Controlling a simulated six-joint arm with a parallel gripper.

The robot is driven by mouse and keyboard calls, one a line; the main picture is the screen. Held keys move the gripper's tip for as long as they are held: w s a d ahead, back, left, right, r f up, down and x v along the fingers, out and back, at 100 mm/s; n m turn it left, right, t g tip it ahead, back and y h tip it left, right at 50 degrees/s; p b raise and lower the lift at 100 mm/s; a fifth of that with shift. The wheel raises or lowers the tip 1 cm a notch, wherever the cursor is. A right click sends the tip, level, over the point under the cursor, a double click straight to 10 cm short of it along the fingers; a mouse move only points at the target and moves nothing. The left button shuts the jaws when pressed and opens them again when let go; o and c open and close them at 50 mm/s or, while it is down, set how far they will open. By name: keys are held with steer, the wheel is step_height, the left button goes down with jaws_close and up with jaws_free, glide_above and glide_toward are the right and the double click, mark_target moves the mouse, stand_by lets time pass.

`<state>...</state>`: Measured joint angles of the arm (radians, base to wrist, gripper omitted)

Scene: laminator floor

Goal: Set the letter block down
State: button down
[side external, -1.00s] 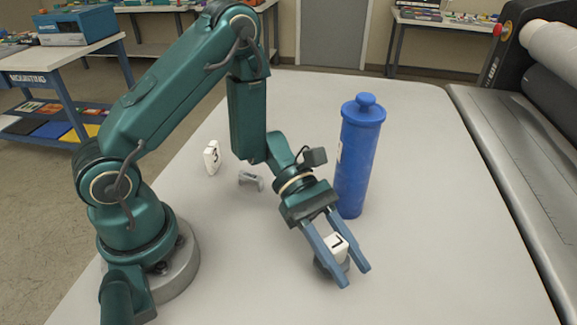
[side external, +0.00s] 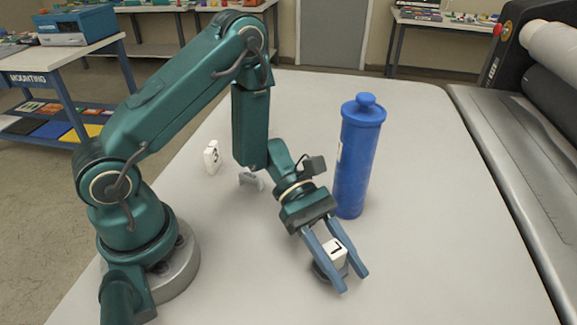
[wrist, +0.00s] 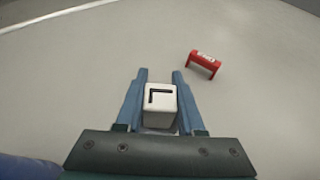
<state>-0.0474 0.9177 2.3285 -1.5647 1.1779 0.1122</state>
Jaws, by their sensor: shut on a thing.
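The white letter block (side external: 335,251) with a black angular mark on top sits between the two blue fingers of my gripper (side external: 353,281). My gripper is shut on it. In the wrist view the block (wrist: 160,98) is between the fingers (wrist: 160,73), and its mark reads like an L shape. A dark round patch or base shows under the block in the side view. I cannot tell whether it is a shadow or an object, or whether the block touches the table.
A tall blue cylinder (side external: 357,160) with a knob stands close behind my gripper. Another white marked block (side external: 212,157) and a grey bracket (side external: 250,181) are on the grey table (side external: 440,220). A red bracket (wrist: 204,64) lies ahead in the wrist view. The table's right side is clear.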

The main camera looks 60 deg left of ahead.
steer(key=shift+f, duration=0.25)
steer(key=shift+c, duration=2.2)
jaws_free()
steer(key=shift+a, duration=0.1)
